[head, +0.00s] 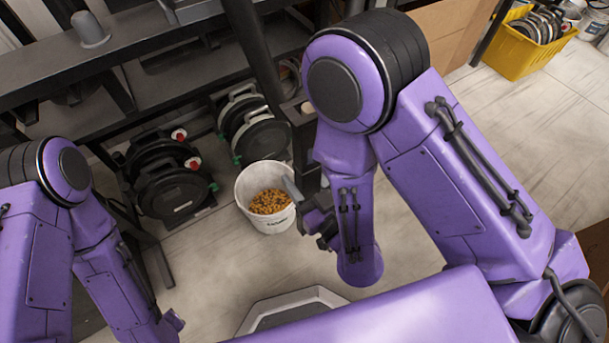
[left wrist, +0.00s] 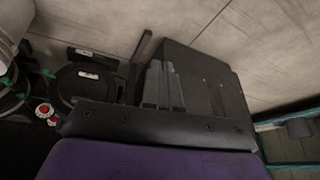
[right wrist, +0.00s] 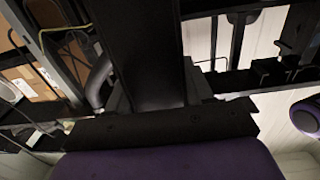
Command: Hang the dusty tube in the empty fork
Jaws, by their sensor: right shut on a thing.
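My right gripper (head: 318,212) is beside the white bucket in the head view. In the right wrist view its grey fingers stand on both sides of a long dark piece (right wrist: 152,60), which it is shut on. This appears to be the tube; its dust cannot be made out. A grey curved piece (right wrist: 100,80) shows just left of the fingers. My left gripper (left wrist: 164,85) shows two grey fingers close together, shut and empty, in front of a black box-like shape. I cannot clearly pick out the empty fork.
A white bucket (head: 247,184) of yellow-brown grains stands on the floor. A yellow crate (head: 522,58) is at the far right. The floor on the right is mostly clear.

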